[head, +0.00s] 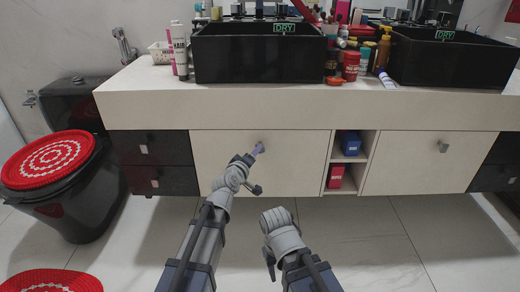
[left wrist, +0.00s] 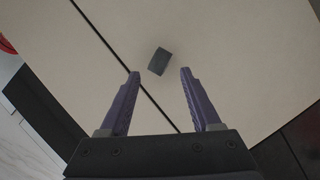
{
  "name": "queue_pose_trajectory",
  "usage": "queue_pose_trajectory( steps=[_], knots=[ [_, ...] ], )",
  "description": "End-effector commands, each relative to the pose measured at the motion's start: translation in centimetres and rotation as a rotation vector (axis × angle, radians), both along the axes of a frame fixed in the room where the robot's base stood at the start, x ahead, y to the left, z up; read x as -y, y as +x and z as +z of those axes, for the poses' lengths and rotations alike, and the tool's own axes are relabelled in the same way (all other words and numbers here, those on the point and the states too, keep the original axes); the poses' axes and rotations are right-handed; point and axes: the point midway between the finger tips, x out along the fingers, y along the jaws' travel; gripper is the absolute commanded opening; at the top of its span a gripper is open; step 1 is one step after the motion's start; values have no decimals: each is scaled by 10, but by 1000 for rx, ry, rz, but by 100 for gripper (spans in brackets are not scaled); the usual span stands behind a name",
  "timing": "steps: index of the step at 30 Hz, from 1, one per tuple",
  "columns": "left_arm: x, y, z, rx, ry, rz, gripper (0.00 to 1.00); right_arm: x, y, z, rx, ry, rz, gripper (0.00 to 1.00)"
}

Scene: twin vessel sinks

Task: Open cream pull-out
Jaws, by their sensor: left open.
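A cream pull-out front (head: 300,165) sits shut and flush below the left part of the counter; its cream face also fills much of the left wrist view (left wrist: 235,60). Its small dark grey handle (left wrist: 160,61) shows in the left wrist view, just beyond my fingertips and between their lines. My left gripper (head: 257,149) is open, with purple fingers apart; in the left wrist view (left wrist: 160,72) nothing is between them. In the head view it partly covers the handle area.
A second cream front (head: 415,165) is on the right, past an open niche with a blue box (head: 350,143) and a red box (head: 336,176). Black drawers (head: 150,148) flank the left.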

Motion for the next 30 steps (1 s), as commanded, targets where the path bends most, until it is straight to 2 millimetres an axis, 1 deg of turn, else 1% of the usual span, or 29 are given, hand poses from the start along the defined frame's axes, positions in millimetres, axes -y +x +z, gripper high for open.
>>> queue_pose_trajectory(
  steps=[13, 17, 24, 30],
  knots=[
    [20, 60, -15, 0, 1, -1, 64, 0, 0, -15, 1, 0, 0, 50],
    [23, 67, -16, 0, 2, -1, 64, 0, 0, -16, 1, 0, 0, 50],
    [23, 67, -16, -1, 2, -1, 64, 0, 0, -15, 1, 0, 0, 50],
    [23, 66, -16, -1, 2, -1, 42, 0, 0, -15, 1, 0, 0, 50]
  ],
)
